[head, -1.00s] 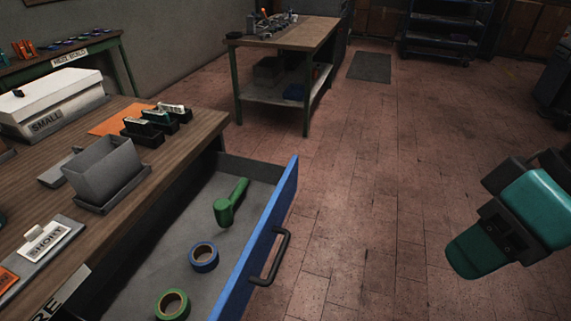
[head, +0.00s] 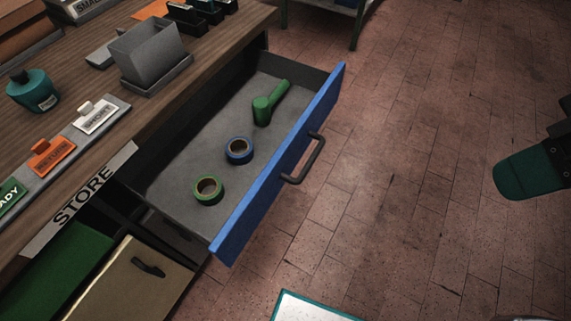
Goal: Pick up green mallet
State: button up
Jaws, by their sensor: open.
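The green mallet (head: 268,103) lies in the open drawer (head: 185,190), near its far end. Its head is toward the near side and its handle points up and to the right. It is apart from the two tape rolls, and nothing covers it.
A blue tape roll (head: 239,150) and a green tape roll (head: 207,190) lie in the drawer. The blue drawer front (head: 282,165) has a dark handle (head: 305,160). The wooden bench (head: 165,97) borders the left. The floor (head: 400,150) to the right is clear.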

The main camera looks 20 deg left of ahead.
aim_at(262, 106)
jog(key=u, duration=2.25)
jog(key=k, duration=1.1)
jog(key=z, duration=1.15)
jog(key=i, duration=1.45)
jog(key=u, duration=0.2)
